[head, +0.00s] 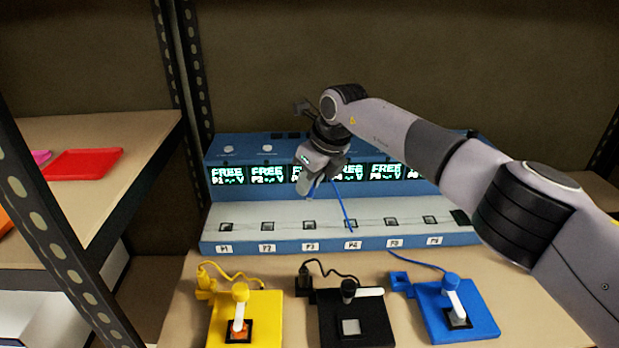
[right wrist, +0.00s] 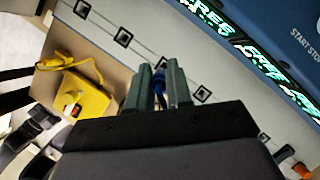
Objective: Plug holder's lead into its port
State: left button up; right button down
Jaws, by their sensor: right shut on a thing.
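My right gripper (head: 318,190) is in front of the blue machine's screens, above the row of ports. It is shut on the blue plug (right wrist: 160,88), which shows between the fingers in the right wrist view. A blue lead (head: 343,204) hangs from the gripper down towards port P4 (head: 351,223), and a further stretch reaches the blue holder (head: 478,318) at the front right. How the stretches join is hard to see. The plug is apart from the ports P1 (head: 226,227) to P6 (head: 430,219). My left gripper is not in view.
A yellow holder (head: 262,310) and a black holder (head: 372,328) stand left of the blue one, each with its plug and lead beside it. The screens read FREE where visible. A shelf with a red tray (head: 85,163) is at the left behind a dark post (head: 45,200).

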aim_at(310, 201)
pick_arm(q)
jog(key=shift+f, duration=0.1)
pick_arm(e)
jog(key=shift+f, duration=0.1)
jog(key=shift+f+b, duration=0.75)
jog(key=shift+f, duration=0.4)
jog(key=shift+f+b, duration=1.05)
jog(key=shift+f, duration=0.65)
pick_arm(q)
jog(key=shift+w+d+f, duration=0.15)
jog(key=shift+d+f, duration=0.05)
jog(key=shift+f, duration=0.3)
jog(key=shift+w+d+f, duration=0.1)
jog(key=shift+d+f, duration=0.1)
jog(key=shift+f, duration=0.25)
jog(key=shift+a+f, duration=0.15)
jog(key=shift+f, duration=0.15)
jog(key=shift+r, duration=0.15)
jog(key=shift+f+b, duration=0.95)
pick_arm(e)
jog(key=shift+f, duration=1.3)
